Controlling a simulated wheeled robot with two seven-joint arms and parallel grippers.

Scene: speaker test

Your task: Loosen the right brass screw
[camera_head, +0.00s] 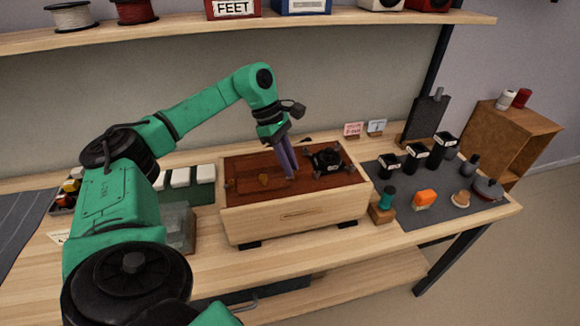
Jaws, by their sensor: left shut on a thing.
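The wooden speaker box (296,217) lies on the workbench with its reddish-brown panel (240,172) facing up. A small brass-coloured piece (264,180) shows on the panel, left of my gripper. My left gripper (291,176) points down at the panel, its purple-grey fingers close together. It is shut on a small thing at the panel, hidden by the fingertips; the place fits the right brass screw. A black round part with arms (326,160) sits on the panel just right of the fingers. My right gripper is not in view.
A dark mat (429,213) on the right holds black boxes (416,158), an orange item (424,199) and other small parts. A green tray with white blocks (201,192) stands left of the box. A shelf (300,25) hangs above. Free bench lies in front.

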